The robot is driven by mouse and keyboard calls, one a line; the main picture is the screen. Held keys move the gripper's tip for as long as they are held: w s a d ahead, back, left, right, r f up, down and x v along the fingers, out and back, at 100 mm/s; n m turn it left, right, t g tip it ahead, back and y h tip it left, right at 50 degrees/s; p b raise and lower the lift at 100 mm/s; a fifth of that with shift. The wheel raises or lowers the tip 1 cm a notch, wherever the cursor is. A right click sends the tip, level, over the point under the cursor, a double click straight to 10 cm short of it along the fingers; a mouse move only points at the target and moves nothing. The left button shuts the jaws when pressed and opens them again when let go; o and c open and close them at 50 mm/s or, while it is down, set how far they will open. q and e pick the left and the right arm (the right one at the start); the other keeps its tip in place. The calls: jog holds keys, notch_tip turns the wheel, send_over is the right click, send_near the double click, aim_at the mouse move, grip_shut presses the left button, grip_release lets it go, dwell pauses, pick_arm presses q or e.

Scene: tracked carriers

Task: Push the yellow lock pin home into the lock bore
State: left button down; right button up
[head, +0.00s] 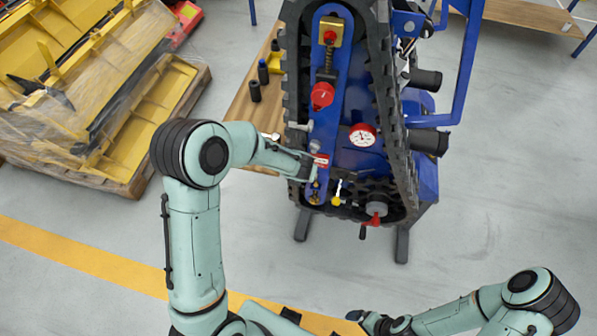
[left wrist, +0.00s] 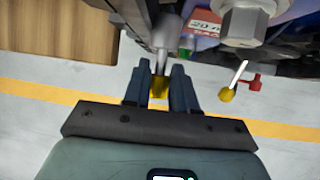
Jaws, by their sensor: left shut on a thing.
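In the left wrist view, a yellow pin end (left wrist: 160,87) sits between the two dark fingers of my left gripper (left wrist: 161,88). A grey cylindrical part (left wrist: 165,38) rises behind it. In the head view, my left gripper (head: 313,180) is at the lower end of the blue track frame (head: 328,105), with a small brass-yellow piece (head: 315,198) at its tips. The lock bore cannot be made out, so I cannot tell how deep the pin sits. My right gripper (head: 360,317) is low in the head view, away from the carrier; its jaw opening is unclear.
A second yellow knob with a pale rod (head: 336,202) is just right of my left gripper. Near it are a red handle (head: 375,219) and a dial gauge (head: 362,135). The black track (head: 400,130) borders the frame. A wooden bench (head: 250,115) stands left; floor in front is open.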

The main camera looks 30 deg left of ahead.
pick_arm(q)
jog(key=shift+w+a, duration=0.1)
jog(key=shift+w, duration=0.2)
pick_arm(e)
jog(key=shift+w+r, duration=0.2)
jog(key=shift+r, duration=0.05)
jog(key=shift+s+f, duration=0.1)
pick_arm(q)
jog(key=shift+s+f, duration=0.1)
jog(key=shift+s, duration=0.35)
jog(key=shift+s+d+b, duration=0.2)
jog(key=shift+s+b, duration=0.2)
jog(key=shift+s, duration=0.35)
jog(key=shift+s+d+b, duration=0.25)
jog(key=shift+s+b, duration=0.15)
jog(key=shift+s, duration=0.3)
jog(key=shift+s+d+b, duration=0.2)
jog(key=shift+s+b, duration=0.2)
jog(key=shift+s, duration=0.35)
pick_arm(e)
jog(key=shift+s+f, duration=0.55)
jog(key=shift+f, duration=0.3)
jog(key=shift+s+f, duration=0.55)
jog(key=shift+f, duration=0.25)
